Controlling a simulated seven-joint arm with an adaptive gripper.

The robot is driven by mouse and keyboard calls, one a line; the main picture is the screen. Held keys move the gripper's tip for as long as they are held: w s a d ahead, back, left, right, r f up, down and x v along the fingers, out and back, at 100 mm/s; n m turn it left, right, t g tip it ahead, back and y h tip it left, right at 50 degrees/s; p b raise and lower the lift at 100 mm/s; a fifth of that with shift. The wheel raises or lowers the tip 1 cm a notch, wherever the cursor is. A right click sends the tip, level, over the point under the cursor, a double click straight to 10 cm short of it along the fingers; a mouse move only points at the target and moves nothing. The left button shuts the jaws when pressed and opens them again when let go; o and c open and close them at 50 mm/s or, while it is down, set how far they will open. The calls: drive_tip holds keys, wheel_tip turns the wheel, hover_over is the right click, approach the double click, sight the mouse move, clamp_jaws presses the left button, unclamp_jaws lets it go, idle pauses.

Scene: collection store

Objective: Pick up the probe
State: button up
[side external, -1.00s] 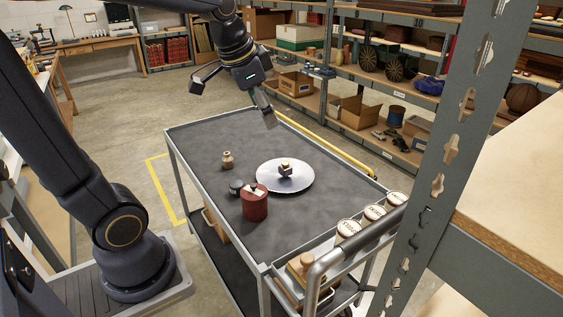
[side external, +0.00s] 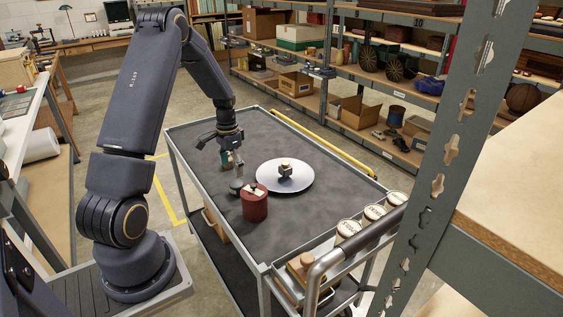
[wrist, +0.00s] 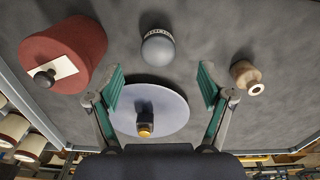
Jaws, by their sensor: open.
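No thing is clearly marked as the probe. A grey round-topped piece with a marked ring (wrist: 158,48) stands on the cart top. In the side view it (side external: 236,187) is just below my gripper (side external: 232,162). My gripper (wrist: 161,86) is open and empty, with green-padded fingers. In the wrist view the grey piece lies ahead of the gap between the fingertips, apart from both.
A dark red cylinder with a pale label and black knob (side external: 255,205) stands close beside the grey piece. A round pale plate (side external: 296,184) bears a small dark block (side external: 285,171). Lidded tubs (side external: 373,214) line the cart's end. The far cart top is clear.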

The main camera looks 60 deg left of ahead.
sight(237, 183)
wheel_tip(237, 183, down, 3)
drive_tip(key=shift+f, duration=0.2)
drive_tip(key=f, duration=0.3)
drive_tip(key=w+f, duration=0.1)
drive_tip(key=f, duration=0.1)
drive_tip(key=shift+d+f, duration=0.1)
drive_tip(key=c, duration=1.3)
